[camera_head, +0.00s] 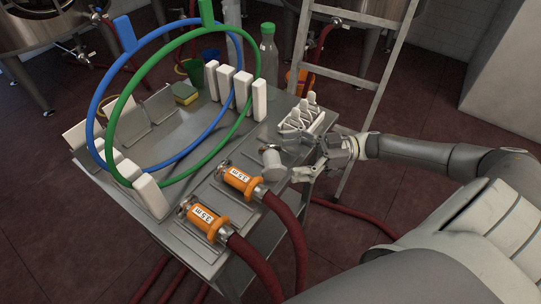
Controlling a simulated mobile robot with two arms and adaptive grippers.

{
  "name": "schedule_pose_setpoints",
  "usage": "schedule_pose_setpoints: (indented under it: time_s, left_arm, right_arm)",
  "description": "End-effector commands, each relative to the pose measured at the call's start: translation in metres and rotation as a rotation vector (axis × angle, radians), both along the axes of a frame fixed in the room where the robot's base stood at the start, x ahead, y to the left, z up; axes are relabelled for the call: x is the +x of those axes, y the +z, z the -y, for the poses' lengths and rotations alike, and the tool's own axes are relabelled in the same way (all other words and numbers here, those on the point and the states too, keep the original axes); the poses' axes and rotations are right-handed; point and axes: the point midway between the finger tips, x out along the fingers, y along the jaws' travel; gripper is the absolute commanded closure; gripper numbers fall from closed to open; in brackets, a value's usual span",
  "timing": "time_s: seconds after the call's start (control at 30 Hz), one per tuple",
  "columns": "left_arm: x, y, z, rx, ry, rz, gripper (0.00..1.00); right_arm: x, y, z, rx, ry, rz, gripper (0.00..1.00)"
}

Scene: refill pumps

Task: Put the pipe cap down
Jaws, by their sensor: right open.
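The pipe cap appears to be the small grey metal piece (272,163) near the right edge of the steel cart top (205,165). It seems to rest on the cart, but its contact with the surface is hard to make out. My right gripper (308,161) is open just to the right of it, at the cart's edge, with its fingers pointing toward the piece. A gap seems to separate the fingertips from it. My left gripper is out of view.
Two orange-collared hose couplings (240,181) (206,219) with red hoses lie at the front. A white rack (302,118) sits at the back right corner. Green (113,128) and blue (91,125) rings stand in white blocks. A bottle (268,55) and ladder (383,75) stand behind.

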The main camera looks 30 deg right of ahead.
Motion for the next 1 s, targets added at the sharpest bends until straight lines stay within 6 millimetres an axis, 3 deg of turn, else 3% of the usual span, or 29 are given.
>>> schedule_pose_setpoints:
  time_s: [0.3,0.6,1.0]
  left_arm:
    - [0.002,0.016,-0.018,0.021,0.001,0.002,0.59]
    - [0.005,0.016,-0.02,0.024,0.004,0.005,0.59]
    - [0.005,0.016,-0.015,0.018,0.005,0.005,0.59]
  right_arm:
    - [0.019,0.005,-0.04,0.003,0.0,0.001,0.05]
    - [0.02,0.003,-0.045,-0.001,0.0,0.0,0.05]
    - [0.02,0.003,-0.044,0.0,-0.001,0.0,0.57]
